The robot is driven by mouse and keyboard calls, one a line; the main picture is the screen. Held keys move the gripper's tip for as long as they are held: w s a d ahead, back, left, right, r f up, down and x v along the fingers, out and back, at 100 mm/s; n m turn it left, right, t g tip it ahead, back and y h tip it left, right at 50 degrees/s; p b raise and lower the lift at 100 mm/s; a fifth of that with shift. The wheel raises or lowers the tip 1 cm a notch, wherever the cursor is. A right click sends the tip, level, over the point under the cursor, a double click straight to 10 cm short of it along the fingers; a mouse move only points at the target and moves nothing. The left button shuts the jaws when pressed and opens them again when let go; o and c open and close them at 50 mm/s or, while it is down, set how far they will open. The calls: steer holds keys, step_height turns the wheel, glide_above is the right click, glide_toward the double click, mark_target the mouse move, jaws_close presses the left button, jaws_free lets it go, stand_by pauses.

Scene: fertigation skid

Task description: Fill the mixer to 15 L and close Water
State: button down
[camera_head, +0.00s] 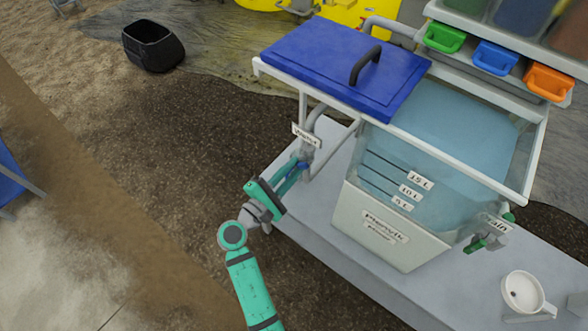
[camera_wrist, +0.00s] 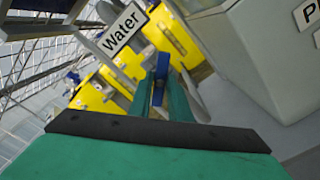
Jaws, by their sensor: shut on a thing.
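The mixer (camera_head: 395,240) is a clear-walled tank on a white bench, with marks at 5 L, 10 L and 15 L. It holds blue water (camera_head: 450,125); the level reaches at least about the 15 L mark, but I cannot read it exactly. The Water label (camera_head: 306,136) hangs on the pipe at the tank's left, and shows in the wrist view (camera_wrist: 121,29). My gripper (camera_head: 298,170) is at the Water valve below that label. Its fingers (camera_wrist: 161,95) are shut on the blue valve handle (camera_wrist: 161,68). The fingers partly hide the handle, so its exact angle is unclear.
A blue lid (camera_head: 330,60) with a dark handle covers the tank's left top. A drain valve with a green handle (camera_head: 476,246) is at the lower right. Green, blue and orange bins (camera_head: 495,57) sit above right. A white cup (camera_head: 523,292) stands on the bench.

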steer(key=shift+d+f+m, duration=0.1)
steer(key=shift+m, duration=0.9)
steer(key=m, duration=0.3)
steer(key=shift+a, duration=0.25)
steer(key=shift+s+m, duration=0.1)
steer(key=shift+m, duration=1.4)
steer(key=c, duration=1.8)
jaws_free()
steer(key=shift+o, duration=0.4)
steer(key=v, duration=1)
steer(key=shift+s+a, duration=0.2)
steer(key=shift+s, duration=0.1)
